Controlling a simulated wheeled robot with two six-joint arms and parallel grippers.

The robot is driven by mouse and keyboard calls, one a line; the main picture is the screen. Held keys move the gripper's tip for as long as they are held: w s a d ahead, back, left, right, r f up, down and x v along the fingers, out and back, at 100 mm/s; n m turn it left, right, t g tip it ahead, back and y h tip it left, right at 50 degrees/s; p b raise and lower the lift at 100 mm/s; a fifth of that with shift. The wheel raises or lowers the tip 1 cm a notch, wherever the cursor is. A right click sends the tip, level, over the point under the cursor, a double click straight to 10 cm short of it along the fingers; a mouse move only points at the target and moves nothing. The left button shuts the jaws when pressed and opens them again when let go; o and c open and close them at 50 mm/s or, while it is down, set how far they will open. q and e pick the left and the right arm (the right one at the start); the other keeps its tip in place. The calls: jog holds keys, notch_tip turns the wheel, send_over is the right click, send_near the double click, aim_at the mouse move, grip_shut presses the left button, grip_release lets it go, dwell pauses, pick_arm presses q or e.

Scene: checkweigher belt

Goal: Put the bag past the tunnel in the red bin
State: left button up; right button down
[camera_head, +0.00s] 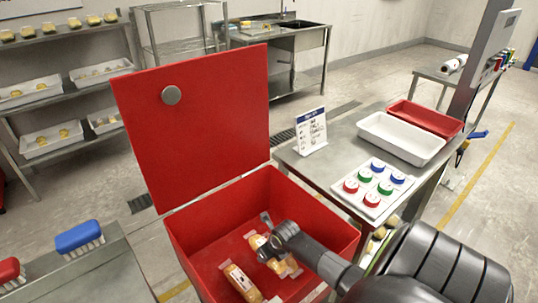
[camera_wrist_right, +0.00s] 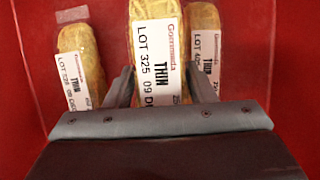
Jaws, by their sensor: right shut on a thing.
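The red bin (camera_head: 349,238) stands in front of me with its red lid (camera_head: 205,115) swung up. My right gripper (camera_head: 268,248) reaches down into the bin from the right. In the right wrist view the gripper (camera_wrist_right: 160,88) is shut on a bag (camera_wrist_right: 157,40), a yellowish pack with a white lot label. The held bag looks nearer than two similar bags, one on the left (camera_wrist_right: 78,60) and one on the right (camera_wrist_right: 205,50). One labelled bag (camera_head: 240,281) lies on the bin floor. My arm hides part of the bin. My left gripper is out of view.
A steel table at the right holds a white tray (camera_head: 401,140), a red tray (camera_head: 425,118), a board of coloured caps (camera_head: 372,188) and a sign (camera_head: 312,131). Brushes, one blue (camera_head: 79,238), lie on a surface at lower left. Shelves with trays stand behind at left.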

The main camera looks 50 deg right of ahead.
jog(key=shift+f+b, duration=0.35)
jog(key=shift+f, duration=0.15)
jog(key=c, duration=0.6)
grip_release()
jog(key=shift+s+a+f, duration=0.1)
jog(key=shift+r+p, duration=0.4)
jog(key=shift+p, duration=0.05)
jog(key=p+v, duration=0.1)
jog(key=v, duration=1.1)
jog(key=shift+r, duration=0.3)
